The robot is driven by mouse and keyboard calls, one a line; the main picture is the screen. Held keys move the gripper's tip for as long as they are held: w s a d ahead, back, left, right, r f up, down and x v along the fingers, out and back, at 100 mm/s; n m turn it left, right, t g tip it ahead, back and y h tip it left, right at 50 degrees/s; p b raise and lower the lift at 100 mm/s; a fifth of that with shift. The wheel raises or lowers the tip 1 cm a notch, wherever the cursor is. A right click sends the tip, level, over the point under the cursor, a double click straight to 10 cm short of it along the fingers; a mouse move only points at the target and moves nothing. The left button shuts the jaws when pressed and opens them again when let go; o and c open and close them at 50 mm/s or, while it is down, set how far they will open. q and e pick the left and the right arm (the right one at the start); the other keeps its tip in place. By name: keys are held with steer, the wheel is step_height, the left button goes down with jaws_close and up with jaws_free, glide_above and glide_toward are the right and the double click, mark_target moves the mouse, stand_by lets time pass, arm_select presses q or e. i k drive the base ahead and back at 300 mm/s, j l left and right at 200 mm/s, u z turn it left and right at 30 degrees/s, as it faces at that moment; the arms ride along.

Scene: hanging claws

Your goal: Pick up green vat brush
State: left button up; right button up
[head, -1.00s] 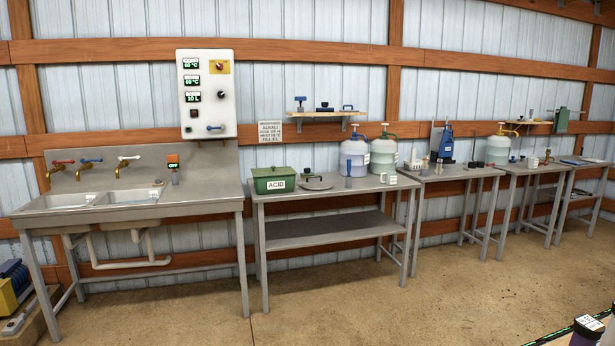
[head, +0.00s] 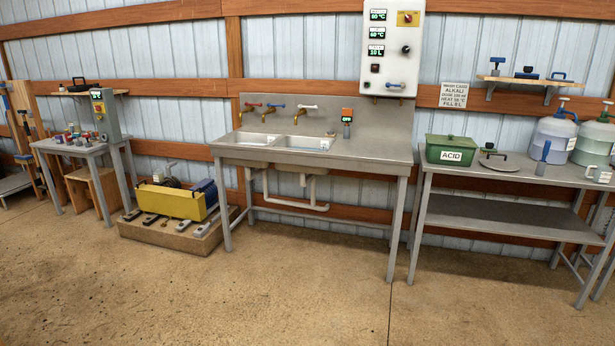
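I cannot make out a clearly green brush in the head view. The green box labelled ACID (head: 451,150) stands at the left end of the steel table (head: 515,222) on the right. Beside it lies a flat grey disc (head: 498,163) with a small dark handled object (head: 489,150) on or just behind it, too small to identify. A blue upright tool (head: 543,157) stands to the right of the disc. Neither of my grippers is in view.
A steel sink bench (head: 376,149) stands in the middle, with a control box (head: 392,48) above it. A yellow machine (head: 172,202) sits on a low plinth on the left. A small workbench (head: 84,148) is further left. The concrete floor in front is clear.

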mark_target(489, 146)
steer(key=i+l+z, duration=0.1)
steer(key=i, duration=0.45)
steer(key=i+l+z, duration=0.1)
steer(key=i+l, duration=0.15)
steer(key=i, duration=0.3)
steer(key=i+l+z, duration=0.1)
steer(key=i, duration=0.5)
steer(key=i+j+u, duration=0.1)
steer(key=i+u, duration=0.7)
steer(key=i+l+u, duration=0.2)
steer(key=i+u, duration=0.25)
steer(key=i+j+u, duration=0.15)
steer(key=i+u, duration=0.45)
steer(key=i, duration=0.2)
steer(key=i+j+z, duration=0.1)
steer(key=i+z, duration=0.3)
steer(key=i+j+z, duration=0.55)
steer(key=i+z, duration=0.2)
steer(key=i+j+z, duration=0.35)
steer(key=k+z, duration=0.1)
steer(key=z, duration=1.4)
steer(key=i+l+z, duration=0.15)
steer(key=i+l, duration=0.15)
steer(key=l, duration=0.25)
steer(key=i+l+z, duration=0.2)
steer(key=i+l, duration=0.15)
steer(key=l, duration=0.15)
steer(key=i+l+z, duration=0.15)
steer(key=i+l, duration=0.2)
steer(key=l, duration=0.15)
